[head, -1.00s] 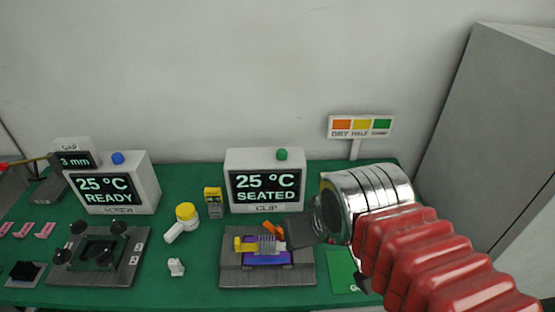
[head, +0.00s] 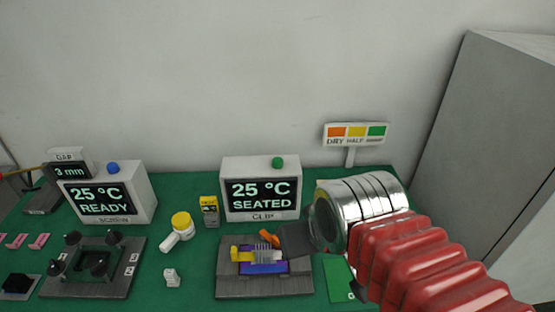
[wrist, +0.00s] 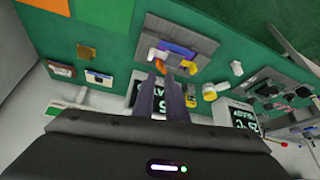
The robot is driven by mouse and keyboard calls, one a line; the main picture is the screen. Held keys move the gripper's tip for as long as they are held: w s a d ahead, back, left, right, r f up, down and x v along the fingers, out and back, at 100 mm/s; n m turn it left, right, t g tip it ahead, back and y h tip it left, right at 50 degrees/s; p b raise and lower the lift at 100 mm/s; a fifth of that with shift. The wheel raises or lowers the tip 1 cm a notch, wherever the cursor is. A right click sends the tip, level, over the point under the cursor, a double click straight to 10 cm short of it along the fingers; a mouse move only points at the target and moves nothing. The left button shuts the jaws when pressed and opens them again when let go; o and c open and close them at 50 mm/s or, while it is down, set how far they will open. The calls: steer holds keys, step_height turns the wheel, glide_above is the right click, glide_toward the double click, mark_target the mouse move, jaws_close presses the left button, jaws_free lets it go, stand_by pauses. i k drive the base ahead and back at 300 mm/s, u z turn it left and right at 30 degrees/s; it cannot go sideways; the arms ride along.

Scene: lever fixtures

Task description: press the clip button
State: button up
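The clip station's white box (head: 230,168) stands at the back of the green table, with a green button (head: 278,163) on its top. Its screen (head: 262,195) reads 25 °C SEATED, above the CLIP label. In front lies the grey clip fixture (head: 265,287) with a purple board, a finned metal part, and yellow and orange pieces. My gripper (head: 292,238) hangs over the fixture's right side, in front of and below the button, apart from it. In the wrist view its two dark fingers (wrist: 172,95) lie close together with nothing seen between them. The button cannot be made out there.
The screw station (head: 148,185) and its dark fixture (head: 128,280) are on the left. A colored sign (head: 356,134) stands at the right, near a large grey cabinet (head: 490,120).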

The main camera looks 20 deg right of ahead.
mark_target(276, 161)
steer(key=k, duration=0.65)
steer(key=u, duration=0.55)
steer(key=i, duration=1)
steer(key=u, duration=0.15)
